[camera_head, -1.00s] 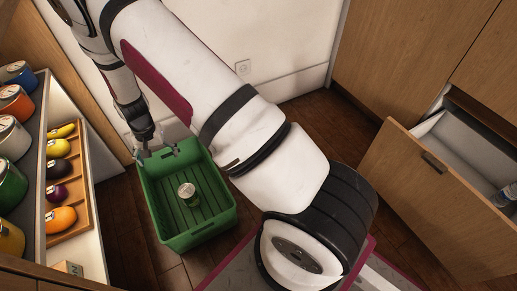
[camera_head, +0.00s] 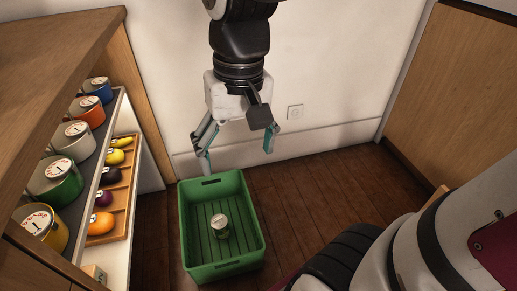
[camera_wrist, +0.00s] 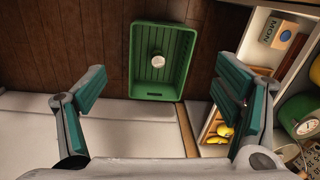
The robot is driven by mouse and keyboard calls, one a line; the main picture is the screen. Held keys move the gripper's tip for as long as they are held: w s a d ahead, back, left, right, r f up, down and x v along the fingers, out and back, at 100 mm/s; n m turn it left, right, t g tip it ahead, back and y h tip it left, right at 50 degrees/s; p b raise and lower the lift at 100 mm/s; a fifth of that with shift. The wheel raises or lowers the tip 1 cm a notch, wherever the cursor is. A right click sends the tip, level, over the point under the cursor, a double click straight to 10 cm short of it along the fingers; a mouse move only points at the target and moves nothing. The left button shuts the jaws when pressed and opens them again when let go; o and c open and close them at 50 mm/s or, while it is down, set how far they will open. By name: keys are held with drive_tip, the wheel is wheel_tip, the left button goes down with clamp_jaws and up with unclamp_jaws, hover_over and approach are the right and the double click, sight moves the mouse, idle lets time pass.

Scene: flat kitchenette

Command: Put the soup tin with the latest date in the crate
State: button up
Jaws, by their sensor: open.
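A small tin (camera_head: 219,225) with a pale lid stands inside the green crate (camera_head: 258,222) on the floor. The tin also shows in the wrist view (camera_wrist: 158,60), in the crate (camera_wrist: 138,92). I cannot read any date on it. My gripper (camera_head: 237,163) is open and empty, raised above and behind the crate near the wall. In the wrist view its fingers (camera_wrist: 162,108) are spread wide, with the crate beyond and between them. No other tin shows clearly.
Coloured canisters with dials, one of them green (camera_head: 55,180), stand on the shelf at left. Below them a wooden tray (camera_head: 122,205) holds fruit. A wall socket (camera_head: 295,111) is at the back. The floor right of the crate is clear.

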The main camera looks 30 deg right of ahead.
drive_tip(key=s+d+r+n, duration=0.1)
drive_tip(key=s, duration=1.4)
drive_tip(key=shift+s+d+h, duration=0.15)
drive_tip(key=shift+d+h, duration=0.1)
drive_tip(key=shift+h, duration=0.15)
drive_tip(key=shift+r, duration=0.1)
wheel_tip(320, 180, up, 36)
drive_tip(key=n+t+p, duration=0.1)
drive_tip(key=t+p, duration=0.2)
drive_tip(key=p, duration=3.1)
drive_tip(key=shift+d+t, duration=0.15)
drive_tip(key=shift+t, duration=0.25)
